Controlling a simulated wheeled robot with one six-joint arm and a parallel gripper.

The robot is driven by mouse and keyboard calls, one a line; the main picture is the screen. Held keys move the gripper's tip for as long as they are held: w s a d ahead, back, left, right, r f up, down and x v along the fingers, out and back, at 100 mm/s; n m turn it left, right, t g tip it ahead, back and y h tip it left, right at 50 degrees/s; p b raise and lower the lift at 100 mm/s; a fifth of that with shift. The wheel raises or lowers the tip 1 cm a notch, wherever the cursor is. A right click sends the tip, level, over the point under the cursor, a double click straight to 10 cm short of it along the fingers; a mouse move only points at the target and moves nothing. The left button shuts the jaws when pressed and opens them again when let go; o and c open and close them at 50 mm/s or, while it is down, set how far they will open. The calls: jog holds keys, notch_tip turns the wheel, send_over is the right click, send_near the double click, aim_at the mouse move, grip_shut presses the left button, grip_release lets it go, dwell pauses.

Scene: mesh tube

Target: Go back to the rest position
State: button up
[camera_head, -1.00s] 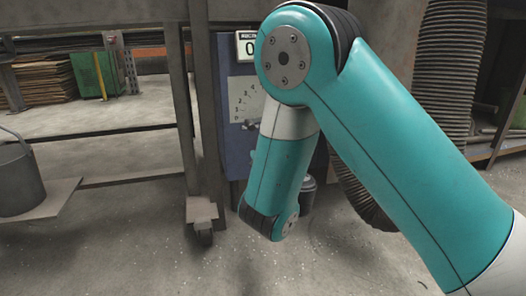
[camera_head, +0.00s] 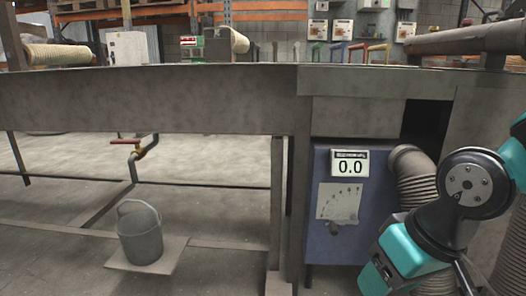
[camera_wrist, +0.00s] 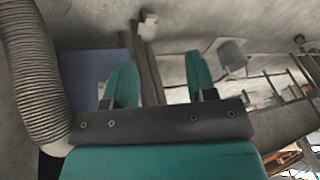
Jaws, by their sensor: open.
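My gripper (camera_wrist: 160,78) shows in the wrist view as two teal fingers standing well apart on a dark bracket. It is open, and nothing is seen between the fingers. In the head view my teal arm is bent at the lower right edge, in front of the ribbed hose and beside the blue cabinet. The fingertips are not clearly visible there.
A blue cabinet (camera_head: 335,228) with a 0.0 display stands under a long grey bench (camera_head: 150,98). A ribbed hose (camera_head: 413,180) runs beside it, near my arm. A grey bucket (camera_head: 140,235) stands on a low plate at left. Floor behind it is open.

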jog(key=s+a+r+n+g+y+p, duration=0.15)
jog(key=s+r+n+p, duration=0.25)
jog(key=s+r, duration=0.45)
notch_tip(320, 180, up, 36)
jog(key=w+p, duration=0.1)
jog(key=p, duration=3.4)
jog(key=shift+w+a+m+g+p, duration=0.15)
jog(key=shift+a+m+g+p, duration=0.15)
jog(key=shift+g+p, duration=0.15)
jog(key=shift+c, duration=0.3)
